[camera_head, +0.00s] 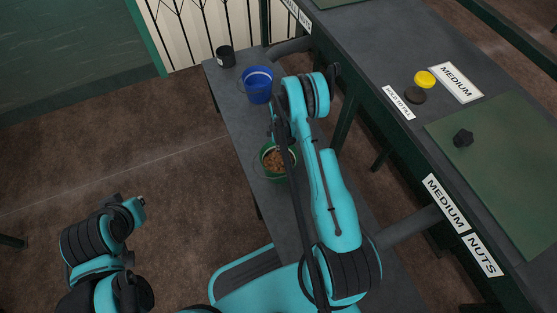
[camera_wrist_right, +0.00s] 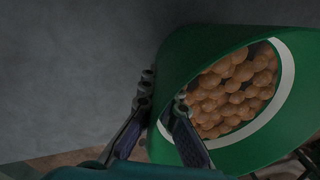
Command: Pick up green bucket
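The green bucket (camera_head: 266,172) stands on a narrow grey bench in the head view, filled with round brown nuts (camera_head: 275,160). My right arm partly covers it. In the right wrist view the green bucket (camera_wrist_right: 180,55) fills the right side, its opening facing the camera. My right gripper (camera_wrist_right: 164,92) is at its left side. The fingers are apart, one outside the wall and the other overlapping the bucket; I cannot tell whether they touch it. My left arm is folded at the lower left of the head view, and its fingers cannot be made out.
A blue bucket (camera_head: 257,85) and a black cup (camera_head: 225,56) stand farther back on the grey bench (camera_head: 235,107). Floor left of the bench is clear.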

